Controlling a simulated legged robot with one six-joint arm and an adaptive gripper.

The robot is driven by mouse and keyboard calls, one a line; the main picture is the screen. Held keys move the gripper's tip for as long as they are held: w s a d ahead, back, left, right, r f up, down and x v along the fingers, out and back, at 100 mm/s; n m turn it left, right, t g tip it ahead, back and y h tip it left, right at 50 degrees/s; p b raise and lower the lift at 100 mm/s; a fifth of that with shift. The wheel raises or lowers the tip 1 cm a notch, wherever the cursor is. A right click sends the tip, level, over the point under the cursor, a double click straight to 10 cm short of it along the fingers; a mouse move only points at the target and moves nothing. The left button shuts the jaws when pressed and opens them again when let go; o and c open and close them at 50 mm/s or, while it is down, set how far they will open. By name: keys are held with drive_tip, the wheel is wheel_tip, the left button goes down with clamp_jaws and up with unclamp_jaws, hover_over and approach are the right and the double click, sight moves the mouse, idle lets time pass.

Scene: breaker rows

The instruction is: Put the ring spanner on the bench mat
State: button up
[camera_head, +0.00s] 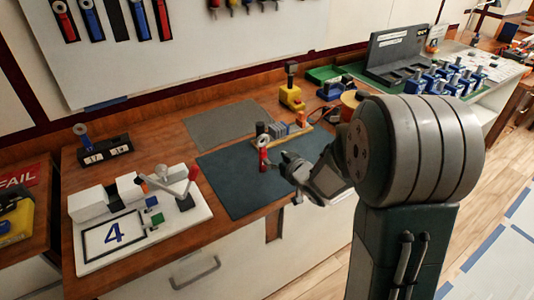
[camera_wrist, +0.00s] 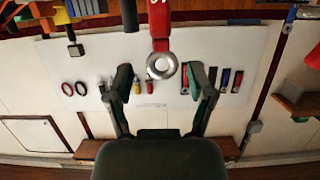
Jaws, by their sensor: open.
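The ring spanner (camera_head: 263,155) has a red handle and a silver ring end. In the head view it appears upright, ring up, over the dark mat (camera_head: 225,188); I cannot tell whether it touches it. In the wrist view the spanner (camera_wrist: 161,40) comes down from the top edge, its ring near the line between my fingertips. My gripper (camera_head: 288,165) is to the right of the spanner, fingers pointing toward it. In the wrist view my gripper (camera_wrist: 161,76) is open, with a finger on each side of the ring and clear gaps.
A grey mat (camera_head: 222,124) lies behind the dark mat. A white board with a red lever (camera_head: 192,172) stands at left, near a black number block (camera_head: 104,150). A yellow object (camera_head: 291,97) and small blocks (camera_head: 283,130) are behind. More tools hang on the wall.

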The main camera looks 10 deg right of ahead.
drive_tip(key=s+d+r+m+g+h, duration=0.3)
drive_tip(key=s+r+h, duration=0.3)
drive_tip(key=s+r, duration=0.6)
drive_tip(key=s+a+g, duration=0.2)
drive_tip(key=s, duration=0.7)
drive_tip(key=s+a+f+g+y, duration=0.1)
drive_tip(key=s+a+g, duration=0.2)
drive_tip(key=s, duration=0.5)
drive_tip(key=shift+s+a, duration=0.15)
drive_tip(key=shift+s, duration=0.25)
